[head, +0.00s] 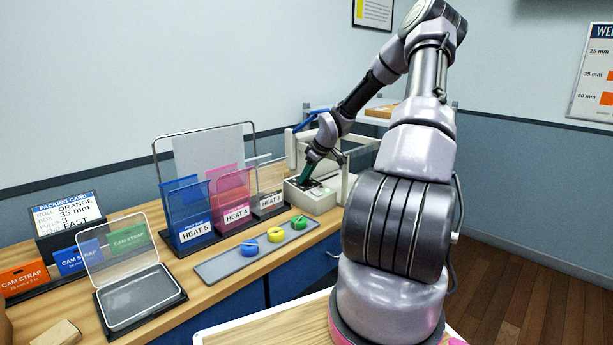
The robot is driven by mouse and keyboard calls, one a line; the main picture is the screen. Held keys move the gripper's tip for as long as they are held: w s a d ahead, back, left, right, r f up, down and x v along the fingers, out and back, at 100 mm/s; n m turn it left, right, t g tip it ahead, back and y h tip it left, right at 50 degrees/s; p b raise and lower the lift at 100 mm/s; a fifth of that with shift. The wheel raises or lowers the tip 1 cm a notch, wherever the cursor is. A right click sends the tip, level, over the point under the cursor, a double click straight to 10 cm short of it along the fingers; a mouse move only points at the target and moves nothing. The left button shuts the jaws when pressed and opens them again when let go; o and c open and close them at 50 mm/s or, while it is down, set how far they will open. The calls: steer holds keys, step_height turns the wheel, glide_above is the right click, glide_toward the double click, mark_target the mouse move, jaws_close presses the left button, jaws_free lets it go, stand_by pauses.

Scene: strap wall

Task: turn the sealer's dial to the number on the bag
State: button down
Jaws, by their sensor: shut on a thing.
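The sealer (317,203) is a pale box at the back right end of the bench, with a blue lever (309,121) and a clear guard above it. My gripper (305,180) points down at its front top panel and is shut on the dial there. The dial and its numbers are hidden by the fingers or too small to read. Left of the sealer stand a blue bag (184,208) labelled HEAT 5, a pink bag (231,193) labelled HEAT 4 and a clear bag (266,182) labelled HEAT 3.
A grey tray (222,266) with blue, yellow and green round pieces lies in front of the bags. An open clear-lidded box (139,299), cam strap cards (71,260) and a packing card (67,214) reading orange, 35 mm, stand at left.

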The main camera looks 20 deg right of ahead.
steer(key=shift+c, duration=1.9)
jaws_free()
steer(key=v, duration=1)
steer(key=shift+s+r, duration=0.15)
steer(key=shift+r, duration=0.2)
